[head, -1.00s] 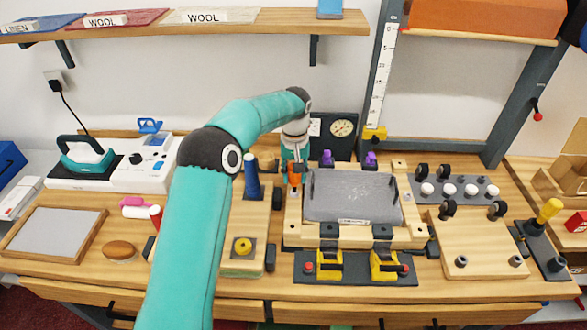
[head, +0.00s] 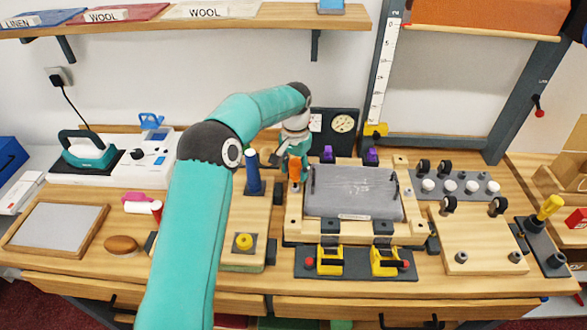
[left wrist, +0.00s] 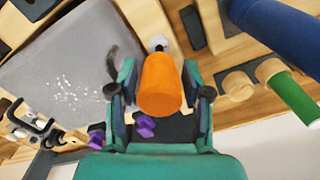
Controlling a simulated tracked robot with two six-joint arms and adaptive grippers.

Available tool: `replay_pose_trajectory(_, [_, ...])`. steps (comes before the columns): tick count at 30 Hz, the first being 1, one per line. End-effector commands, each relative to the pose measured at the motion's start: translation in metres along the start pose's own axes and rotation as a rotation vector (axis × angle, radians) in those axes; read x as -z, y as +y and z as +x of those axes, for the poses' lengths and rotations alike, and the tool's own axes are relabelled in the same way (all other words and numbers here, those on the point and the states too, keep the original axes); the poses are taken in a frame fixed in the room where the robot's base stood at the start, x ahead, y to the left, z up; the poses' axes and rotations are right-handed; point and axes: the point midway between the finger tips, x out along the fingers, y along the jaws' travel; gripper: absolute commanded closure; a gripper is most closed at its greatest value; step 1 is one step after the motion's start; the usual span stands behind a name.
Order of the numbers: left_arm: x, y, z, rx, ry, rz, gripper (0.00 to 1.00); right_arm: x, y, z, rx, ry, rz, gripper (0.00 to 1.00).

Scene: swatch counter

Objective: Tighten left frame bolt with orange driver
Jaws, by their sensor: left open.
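The orange driver (head: 295,168) stands near the left side of the wooden frame (head: 294,222) that holds a grey cloth panel (head: 350,195). In the left wrist view the orange handle (left wrist: 160,88) lies between the two spread fingers of my left gripper (left wrist: 160,98), with a gap on each side. The driver's thin shaft points away to a small pale round spot, apparently the left bolt, mostly hidden. In the head view my left gripper (head: 291,160) is just above and around the handle. My right gripper does not show.
A blue-handled tool (head: 253,174) stands close left of the frame. Purple clips (head: 328,153) sit at the frame's back edge and yellow clamps (head: 330,261) at its front. A dark dial gauge (head: 343,124) stands behind. A yellow-handled tool (head: 550,208) is at the far right.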

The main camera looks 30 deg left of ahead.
Motion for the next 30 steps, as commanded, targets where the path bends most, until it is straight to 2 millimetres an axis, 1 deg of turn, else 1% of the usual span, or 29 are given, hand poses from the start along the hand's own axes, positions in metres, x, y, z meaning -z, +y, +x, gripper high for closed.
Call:
replay_pose_trajectory(4, [-0.0002,0.0004,0.0006,-0.001,-0.001,-0.032,0.51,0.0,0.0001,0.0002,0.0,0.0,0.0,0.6])
replay_pose_trajectory(7, [0.0,0.0007,0.0008,-0.001,-0.002,-0.133,0.51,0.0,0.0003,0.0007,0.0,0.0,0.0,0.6])
replay_pose_trajectory(24, [0.0012,0.0029,0.0014,-0.001,-0.004,-1.047,0.51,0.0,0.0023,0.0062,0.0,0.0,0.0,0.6])
replay_pose_trajectory(27, [0.0013,0.0032,0.0012,-0.001,-0.004,-1.186,0.51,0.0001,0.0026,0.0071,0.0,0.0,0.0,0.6])
replay_pose_trajectory(30, [0.0014,0.0034,0.0009,0.0,-0.004,-1.273,0.51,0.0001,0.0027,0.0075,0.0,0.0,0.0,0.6])
